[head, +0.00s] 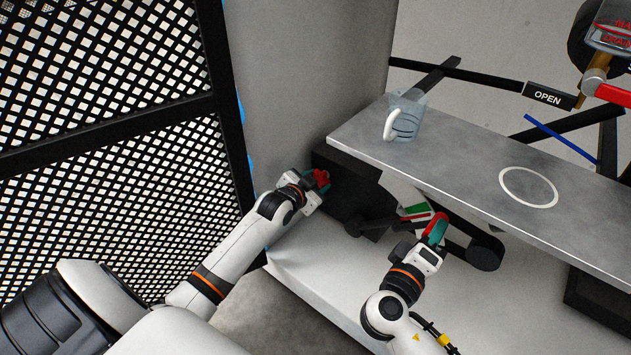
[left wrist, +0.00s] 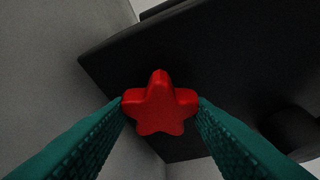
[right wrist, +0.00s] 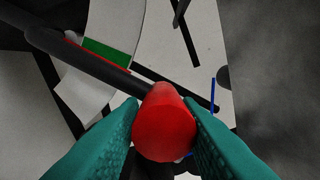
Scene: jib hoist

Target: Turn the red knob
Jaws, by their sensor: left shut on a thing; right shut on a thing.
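The red knob (left wrist: 160,106) is star-shaped and sits on a black box, as the left wrist view shows. My left gripper (head: 318,183) is shut on it, with a green finger against each side. In the head view the knob (head: 321,178) is partly hidden by the fingers. My right gripper (head: 434,230) is shut on a red rounded handle end (right wrist: 164,128), which fills the space between its fingers in the right wrist view. A dark bar (right wrist: 80,60) lies behind the red handle end; I cannot tell how the two join.
A grey shelf (head: 450,165) carries a clear mug (head: 404,118) and a white ring mark (head: 528,187). The black box (head: 350,180) stands below its left end. A green and red scale plate (head: 418,213) is beside my right gripper. A black mesh panel (head: 110,110) stands at the left.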

